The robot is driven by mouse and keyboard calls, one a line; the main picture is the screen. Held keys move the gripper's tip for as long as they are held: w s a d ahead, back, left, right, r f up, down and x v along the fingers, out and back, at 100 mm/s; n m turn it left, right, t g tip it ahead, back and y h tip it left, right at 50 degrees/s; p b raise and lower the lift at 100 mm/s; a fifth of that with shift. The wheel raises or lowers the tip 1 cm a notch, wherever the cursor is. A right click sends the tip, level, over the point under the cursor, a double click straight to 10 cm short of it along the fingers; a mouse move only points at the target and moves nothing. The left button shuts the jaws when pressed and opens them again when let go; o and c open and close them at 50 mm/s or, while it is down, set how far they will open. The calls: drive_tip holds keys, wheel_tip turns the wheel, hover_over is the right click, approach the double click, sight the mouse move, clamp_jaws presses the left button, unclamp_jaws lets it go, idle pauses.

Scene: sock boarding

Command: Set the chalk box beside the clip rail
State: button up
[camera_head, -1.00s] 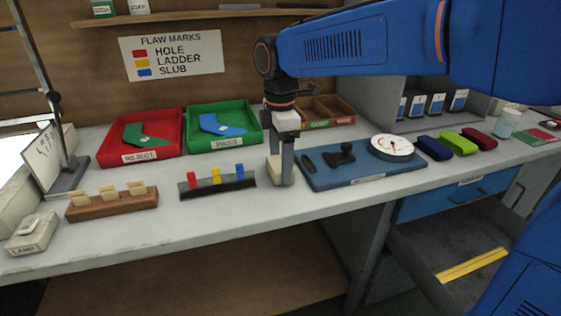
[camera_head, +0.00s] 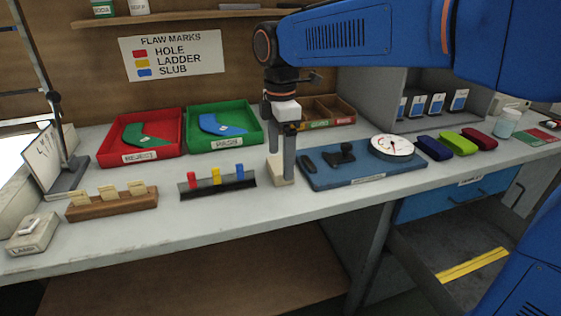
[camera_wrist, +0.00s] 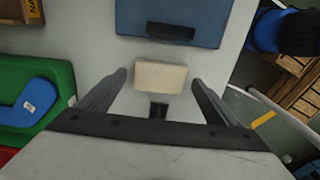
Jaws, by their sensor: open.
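The chalk box, a small cream block (camera_head: 281,173), sits on the grey bench just off the right end of the clip rail. The clip rail (camera_head: 218,190) is a black bar with red, yellow and blue clips. My gripper (camera_head: 282,180) is open and points down around the box, one finger on each side. In the wrist view the box (camera_wrist: 160,77) lies between the fingertips with a gap on both sides. The dark end of the rail (camera_wrist: 158,110) shows close below it, mostly hidden by my gripper.
A blue board (camera_head: 365,175) with a dial gauge stands close right of the box. Red (camera_head: 105,150) and green (camera_head: 190,138) trays are behind. A wooden card holder (camera_head: 110,207) is to the left. The bench front strip is clear.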

sight(281, 164)
wheel_tip(281, 164, up, 10)
idle(0.4)
drive_tip(key=s+d+f+m, duration=0.2)
drive_tip(key=s+d+m, duration=0.1)
drive_tip(key=d, duration=0.3)
drive_tip(key=s+d+f+m+t, duration=0.1)
drive_tip(key=s+d+f+m, duration=0.1)
drive_tip(key=d, duration=0.4)
drive_tip(key=s+d+f+m+t, duration=0.1)
drive_tip(key=s+d+f+m, duration=0.2)
drive_tip(key=d+m, duration=0.2)
drive_tip(key=shift+s+d+f+m+y, duration=0.1)
drive_tip(key=shift+s+d+m+y, duration=0.2)
drive_tip(key=shift+s+d, duration=0.15)
drive_tip(key=s+d+f+m+t, duration=0.2)
drive_tip(key=s+d+f+m, duration=0.8)
drive_tip(key=f, duration=0.3)
drive_tip(key=shift+s+m+t, duration=0.3)
drive_tip(key=shift+s+t, duration=0.1)
drive_tip(key=shift+s, duration=0.4)
